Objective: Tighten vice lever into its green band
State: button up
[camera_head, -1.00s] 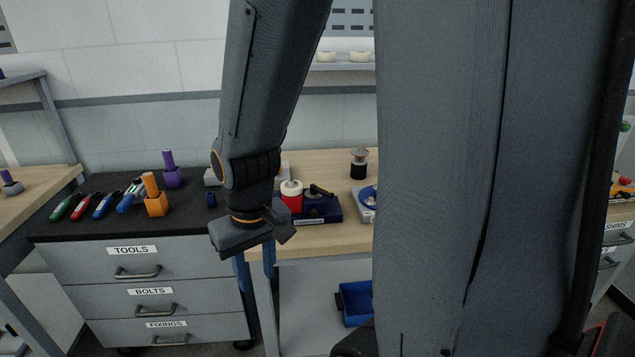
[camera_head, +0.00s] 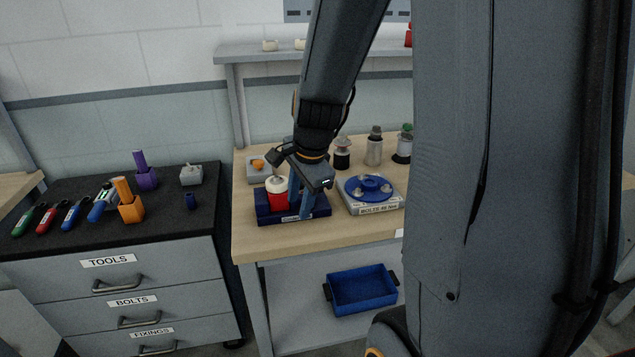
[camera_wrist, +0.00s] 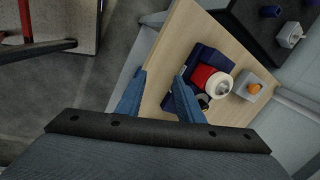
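The vice has a dark blue base (camera_head: 264,212) on the wooden bench. A red block with a white round top (camera_head: 277,190) stands on its left part. In the wrist view the base (camera_wrist: 202,52), red part and white top (camera_wrist: 219,86) lie right of my fingers. My gripper (camera_head: 299,199) points down at the vice's right part, its blue fingers in front of it. In the wrist view my gripper (camera_wrist: 160,79) is open, with bench surface between the fingertips. A dark part (camera_wrist: 203,101) beside the right finger may be the lever. I cannot make out the green band or any contact.
A blue round fixture on a grey base (camera_head: 360,208) stands close right of the vice. A grey box with an orange knob (camera_head: 258,165) is behind it. Several cylinders, one a grey bottle (camera_head: 374,148), stand at the back. A blue bin (camera_head: 361,289) sits below the bench.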

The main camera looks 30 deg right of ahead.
jog(key=w+d+r+m+t, duration=0.25)
jog(key=w+d+m, duration=0.45)
jog(key=d+m, duration=0.5)
jog(key=w+f, duration=0.1)
jog(key=f, duration=0.1)
jog(key=w+a+f+m, duration=0.1)
jog(key=f, duration=0.1)
jog(key=w+a+f+m+g, duration=0.1)
jog(key=f, duration=0.2)
jog(key=shift+w+h, duration=0.2)
jog(key=shift+h, duration=0.1)
jog(key=shift+c, duration=0.3)
grip_shut()
